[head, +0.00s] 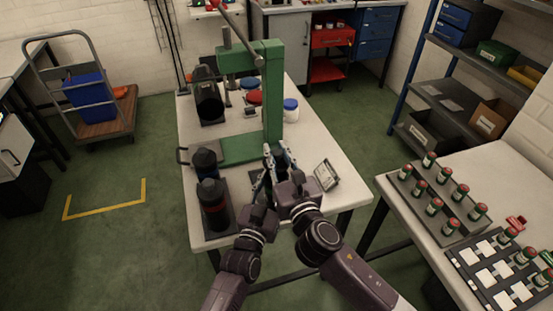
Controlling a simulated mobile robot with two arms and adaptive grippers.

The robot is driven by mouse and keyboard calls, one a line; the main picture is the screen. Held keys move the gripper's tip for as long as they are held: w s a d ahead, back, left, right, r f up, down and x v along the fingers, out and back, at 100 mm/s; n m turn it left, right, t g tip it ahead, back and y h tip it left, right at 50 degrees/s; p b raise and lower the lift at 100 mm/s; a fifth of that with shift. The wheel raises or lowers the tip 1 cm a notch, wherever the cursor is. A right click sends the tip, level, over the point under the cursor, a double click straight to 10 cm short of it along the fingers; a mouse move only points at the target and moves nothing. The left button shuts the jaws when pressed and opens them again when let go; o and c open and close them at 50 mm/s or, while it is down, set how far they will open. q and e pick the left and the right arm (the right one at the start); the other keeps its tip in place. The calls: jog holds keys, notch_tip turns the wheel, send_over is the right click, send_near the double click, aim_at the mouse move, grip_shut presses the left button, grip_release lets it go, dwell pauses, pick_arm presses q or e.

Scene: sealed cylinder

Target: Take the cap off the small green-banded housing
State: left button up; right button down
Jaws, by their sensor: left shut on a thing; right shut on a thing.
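A small dark upright cylinder (279,151) stands between the fingers of my grippers, at the front of the green press on the white table. My grippers cover most of it, so I cannot make out its green band or where the cap meets the body. My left gripper (264,180), the lower one, is shut on the dark cylinder, low down. My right gripper (281,158) is shut on it higher up, close to the left one. The fingers hide the contact itself.
The green press (273,90) rises just behind my grippers. A small framed panel (326,175) is at the right. A tray of capped cylinders (430,215) is on the right table.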

pick_arm(q)
jog(key=shift+r, duration=0.1)
jog(key=o, duration=1.8)
jog(key=shift+c, duration=0.2)
jog(key=v, duration=1.2)
